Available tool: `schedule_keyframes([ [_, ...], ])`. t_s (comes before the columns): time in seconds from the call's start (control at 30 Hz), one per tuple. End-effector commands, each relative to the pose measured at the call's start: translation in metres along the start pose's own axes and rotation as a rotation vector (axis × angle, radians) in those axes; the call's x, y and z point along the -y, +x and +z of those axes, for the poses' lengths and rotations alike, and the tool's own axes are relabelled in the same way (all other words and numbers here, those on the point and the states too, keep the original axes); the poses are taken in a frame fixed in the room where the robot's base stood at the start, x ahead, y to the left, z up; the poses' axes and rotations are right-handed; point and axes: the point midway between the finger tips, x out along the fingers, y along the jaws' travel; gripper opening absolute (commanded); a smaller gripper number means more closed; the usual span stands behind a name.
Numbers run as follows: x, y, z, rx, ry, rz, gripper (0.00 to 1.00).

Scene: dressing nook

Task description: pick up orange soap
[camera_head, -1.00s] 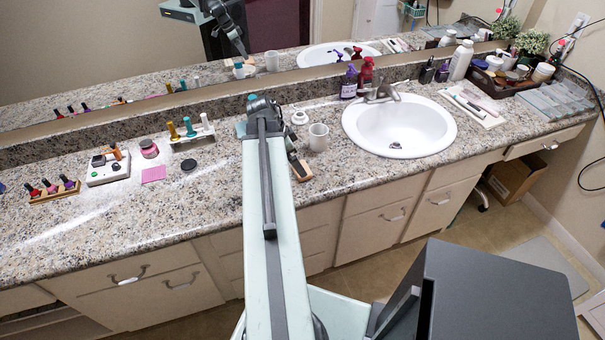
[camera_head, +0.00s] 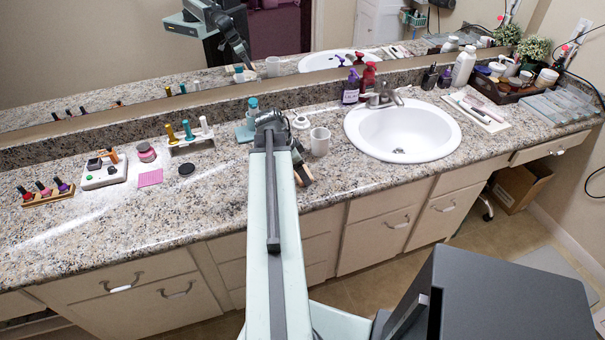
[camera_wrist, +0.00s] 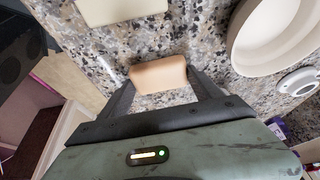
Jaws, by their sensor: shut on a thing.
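The orange soap (camera_wrist: 158,74) is a pale orange block with rounded edges, between the fingers of my gripper (camera_wrist: 162,78) in the wrist view. My gripper is shut on it, with one finger at each end. Speckled counter shows around the soap; I cannot tell whether it is touching the counter or just above it. In the head view my gripper (camera_head: 303,174) is low over the counter, in front of the white mug, and largely hides the soap.
The white mug (camera_head: 320,141) is close behind my gripper; its rim (camera_wrist: 234,45) shows in the wrist view. A teal bottle (camera_head: 252,112) stands behind my arm. The sink (camera_head: 365,130) is to the right. A black round lid (camera_head: 187,169) and pink pad (camera_head: 150,177) lie left.

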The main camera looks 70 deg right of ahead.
Motion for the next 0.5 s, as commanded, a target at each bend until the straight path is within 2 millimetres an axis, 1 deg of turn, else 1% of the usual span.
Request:
schedule_keyframes([
  [0.13, 0.000, -0.006, -0.003, 0.000, 0.000, 0.000, 0.31],
  [0.23, 0.000, -0.018, -0.008, 0.000, 0.000, 0.000, 0.31],
  [0.37, 0.000, -0.042, -0.018, 0.000, 0.001, 0.000, 0.31],
  [0.5, 0.000, -0.072, -0.030, 0.000, 0.001, 0.001, 0.31],
])
